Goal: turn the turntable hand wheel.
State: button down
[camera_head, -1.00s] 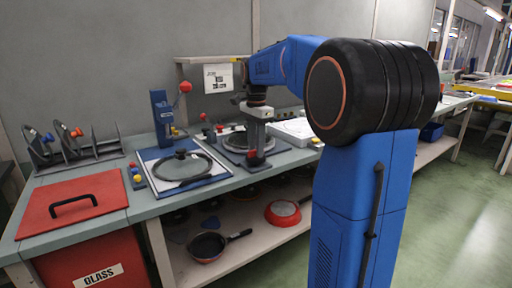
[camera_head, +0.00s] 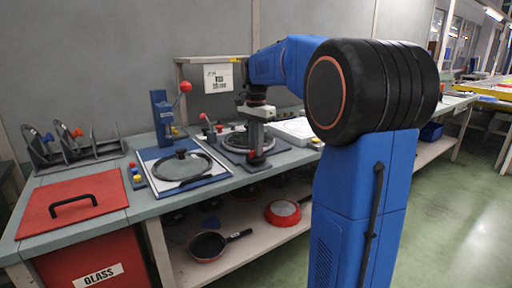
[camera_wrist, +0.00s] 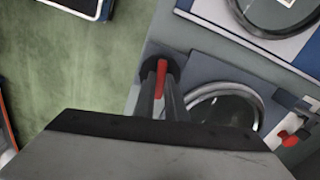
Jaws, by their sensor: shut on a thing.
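The turntable (camera_head: 229,142) sits on a dark blue-grey base on the bench, under my arm. It also shows in the wrist view as a pale ring around a dark disc (camera_wrist: 225,110). The hand wheel (camera_head: 256,159) is a small dark round part with a red grip, at the base's front corner. In the wrist view the dark wheel (camera_wrist: 148,64) lies at my fingertips. My gripper (camera_wrist: 162,74) is shut on the red grip, one finger on each side. The fingers hide part of the wheel.
A glass lid (camera_head: 182,168) lies on a blue-and-white board to the left. A blue stand with a red ball lever (camera_head: 186,87) rises behind it. A red GLASS bin (camera_head: 80,215) is at the front left. Pans lie on the lower shelf.

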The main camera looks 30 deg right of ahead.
jog(key=n, duration=0.4)
jog(key=shift+n, duration=0.3)
jog(key=n, duration=0.4)
jog(key=shift+n, duration=0.3)
jog(key=n, duration=0.4)
jog(key=shift+n, duration=2)
jog(key=c, duration=1.8)
grip_release()
jog(key=shift+r, duration=0.15)
